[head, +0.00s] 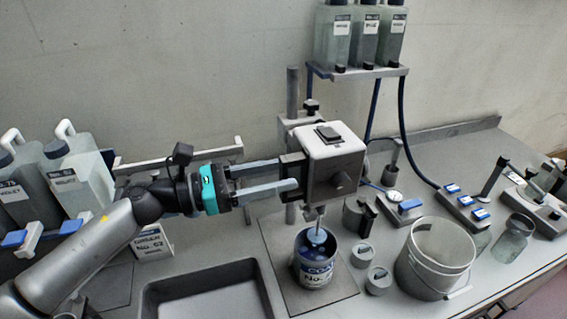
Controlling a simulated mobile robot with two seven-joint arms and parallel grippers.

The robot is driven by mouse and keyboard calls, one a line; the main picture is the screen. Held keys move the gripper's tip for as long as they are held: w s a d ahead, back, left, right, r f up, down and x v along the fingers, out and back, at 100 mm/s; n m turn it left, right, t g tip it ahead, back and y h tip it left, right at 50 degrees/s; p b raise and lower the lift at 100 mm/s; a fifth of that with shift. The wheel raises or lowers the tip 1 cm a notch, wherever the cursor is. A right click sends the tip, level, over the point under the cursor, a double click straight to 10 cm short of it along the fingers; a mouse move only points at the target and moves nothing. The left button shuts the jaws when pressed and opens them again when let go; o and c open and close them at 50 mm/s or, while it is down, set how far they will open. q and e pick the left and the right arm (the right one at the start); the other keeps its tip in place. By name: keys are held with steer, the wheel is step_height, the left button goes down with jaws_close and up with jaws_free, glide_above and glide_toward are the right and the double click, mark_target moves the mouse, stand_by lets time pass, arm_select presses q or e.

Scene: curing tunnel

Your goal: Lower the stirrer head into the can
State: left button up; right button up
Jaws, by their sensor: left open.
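The stirrer head (332,166) is a grey box with a white top, carried on an upright post (292,95) behind it. A thin shaft goes down from it to a pale round part (317,236) at the mouth of the can (316,271). The can is open, with a white and blue label, and stands on a flat base plate below the head. I cannot tell how deep the pale part sits. My left gripper (296,174) is open, its two fingers reaching from the left to the head's left side. Whether they touch it is unclear. My right gripper is not in view.
A white bucket (403,266) and small grey tins (378,281) stand right of the can. A dark tray (153,306) lies in front, below my left arm. Jugs (80,178) stand at left. Bottles on a shelf (358,73) hang behind, with hoses coming down.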

arm_select(q)
steer(key=shift+x, duration=0.85)
jaws_close()
steer(key=shift+f, duration=0.1)
stand_by(0.8)
